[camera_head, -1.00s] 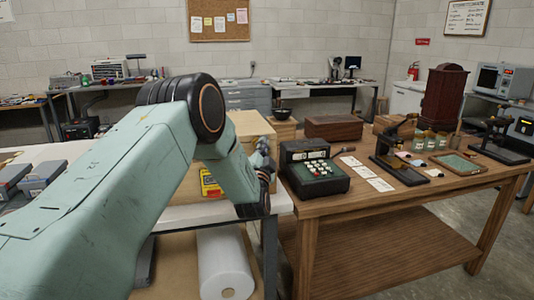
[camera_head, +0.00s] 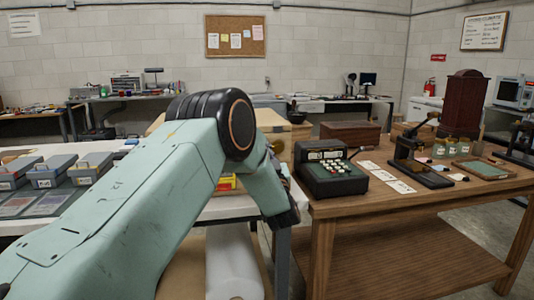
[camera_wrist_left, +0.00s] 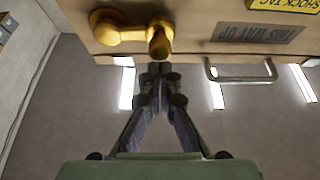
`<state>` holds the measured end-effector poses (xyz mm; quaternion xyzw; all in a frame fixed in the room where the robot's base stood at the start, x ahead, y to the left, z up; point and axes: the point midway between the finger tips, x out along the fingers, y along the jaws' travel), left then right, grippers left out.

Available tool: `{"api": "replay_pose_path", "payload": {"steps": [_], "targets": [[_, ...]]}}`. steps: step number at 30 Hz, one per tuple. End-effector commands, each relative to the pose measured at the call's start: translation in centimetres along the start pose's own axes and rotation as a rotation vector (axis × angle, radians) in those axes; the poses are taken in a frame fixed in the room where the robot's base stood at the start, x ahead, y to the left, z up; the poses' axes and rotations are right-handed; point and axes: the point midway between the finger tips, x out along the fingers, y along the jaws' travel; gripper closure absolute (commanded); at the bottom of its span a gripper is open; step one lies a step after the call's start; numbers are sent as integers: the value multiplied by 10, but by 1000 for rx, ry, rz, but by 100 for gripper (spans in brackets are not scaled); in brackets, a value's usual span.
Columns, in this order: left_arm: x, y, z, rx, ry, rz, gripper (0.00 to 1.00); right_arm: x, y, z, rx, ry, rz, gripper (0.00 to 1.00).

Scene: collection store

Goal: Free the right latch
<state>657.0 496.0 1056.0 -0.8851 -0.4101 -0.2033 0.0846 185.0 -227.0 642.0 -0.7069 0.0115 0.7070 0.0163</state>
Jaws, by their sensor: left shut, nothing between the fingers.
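The wooden crate (camera_head: 270,120) stands on the white-topped table behind my left arm, which hides most of its front. In the left wrist view the crate's edge (camera_wrist_left: 235,71) runs across the top, with upside-down lettering. A brass-coloured latch (camera_wrist_left: 122,32) with a rounded end sits on the crate at upper left. My left gripper (camera_wrist_left: 161,70) is shut and empty, its tips just below the latch's rounded end; I cannot tell whether they touch. In the head view the fingers are not clear behind the forearm. My right gripper is not in view.
A metal handle (camera_wrist_left: 240,76) is on the crate, right of my fingers. A dark green adding machine (camera_head: 333,176) stands on the wooden table (camera_head: 400,215) close to my forearm. Grey boxes (camera_head: 55,172) stand at left. A bubble-wrap roll (camera_head: 234,265) is below.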

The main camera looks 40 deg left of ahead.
Motion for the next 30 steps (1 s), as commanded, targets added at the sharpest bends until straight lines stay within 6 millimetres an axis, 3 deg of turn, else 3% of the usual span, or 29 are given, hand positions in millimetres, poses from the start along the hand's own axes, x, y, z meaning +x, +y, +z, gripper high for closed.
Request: {"api": "replay_pose_path", "payload": {"steps": [9, 30], "targets": [[-3, -3, 7, -53, 1, -25, 100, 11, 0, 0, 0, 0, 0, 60], [-4, -3, 9, -50, 0, -24, 100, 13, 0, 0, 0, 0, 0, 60]]}}
